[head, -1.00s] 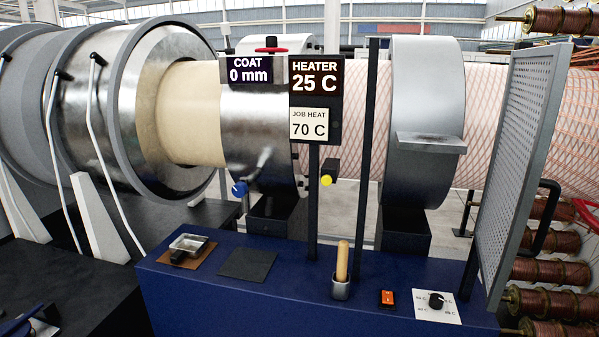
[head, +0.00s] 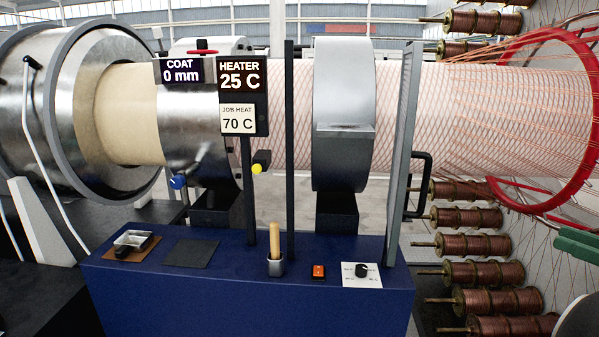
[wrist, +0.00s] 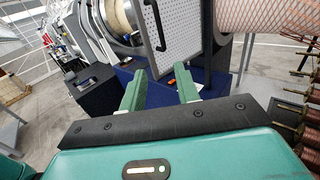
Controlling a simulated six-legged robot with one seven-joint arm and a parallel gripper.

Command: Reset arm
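My gripper (wrist: 159,70) shows in the wrist view with its two green fingers spread apart and nothing between them. Green finger-like parts of my gripper (head: 577,243) also show at the right edge of the head view, right of the console and close to the copper spools. The perforated panel (wrist: 180,25) with its black handle (wrist: 154,22) lies beyond the fingertips in the wrist view. No contact between the fingers and the panel is visible.
The blue console (head: 240,290) carries a metal pan (head: 132,239), a wooden-handled tool in a cup (head: 275,267), an orange switch (head: 318,271) and a dial (head: 362,271). The panel (head: 404,150) stands edge-on at its right. Copper spools (head: 475,272) and a red ring (head: 589,120) crowd the right.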

